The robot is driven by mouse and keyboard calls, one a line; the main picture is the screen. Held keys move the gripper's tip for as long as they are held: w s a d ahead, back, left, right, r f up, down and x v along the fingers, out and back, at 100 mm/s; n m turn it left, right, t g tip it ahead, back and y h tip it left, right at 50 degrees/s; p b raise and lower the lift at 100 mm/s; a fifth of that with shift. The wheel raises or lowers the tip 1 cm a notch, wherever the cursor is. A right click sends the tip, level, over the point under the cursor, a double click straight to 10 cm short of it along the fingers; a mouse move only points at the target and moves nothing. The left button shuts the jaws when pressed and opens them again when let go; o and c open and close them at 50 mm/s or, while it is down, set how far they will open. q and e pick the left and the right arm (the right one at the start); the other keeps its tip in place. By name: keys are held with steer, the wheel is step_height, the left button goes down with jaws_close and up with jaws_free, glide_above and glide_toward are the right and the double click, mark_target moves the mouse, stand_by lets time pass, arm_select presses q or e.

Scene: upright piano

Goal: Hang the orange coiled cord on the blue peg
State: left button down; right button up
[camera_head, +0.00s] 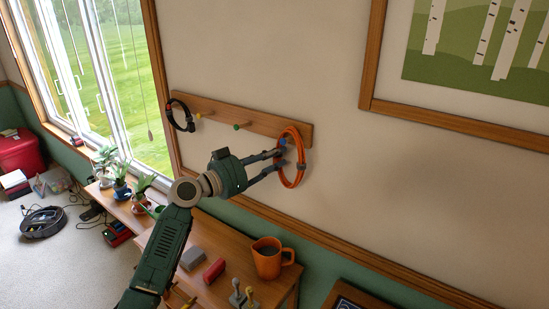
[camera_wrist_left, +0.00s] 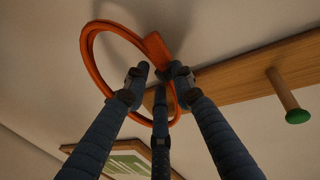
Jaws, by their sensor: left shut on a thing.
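The orange coiled cord (camera_head: 302,160) is an upright ring at the right end of the wooden peg rail. My left gripper (camera_head: 283,159) is shut on it, with its fingers at the ring's near side. In the left wrist view the ring (camera_wrist_left: 88,62) shows above and around the fingertips (camera_wrist_left: 160,73). The blue peg (camera_head: 283,141) shows inside the upper part of the ring in the head view. Whether the ring encircles the peg or only lines up with it, I cannot tell. My right gripper is in neither view.
The rail (camera_head: 255,124) also bears a green peg (camera_head: 237,127), a yellow peg (camera_head: 199,115) and a black coil (camera_head: 172,112) at its left end. Below, an orange mug (camera_head: 267,262) and small blocks stand on a wooden top. A framed picture (camera_head: 480,50) hangs right.

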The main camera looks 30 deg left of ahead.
arm_select(q)
steer(key=c, duration=1.4)
jaws_free()
steer(key=shift+o, duration=0.2)
steer(key=shift+s, duration=0.1)
steer(key=shift+s+a+f, duration=0.1)
steer(key=shift+s+a, duration=0.05)
steer(key=shift+s, duration=0.05)
steer(key=v, duration=1.1)
steer(key=shift+s, duration=0.25)
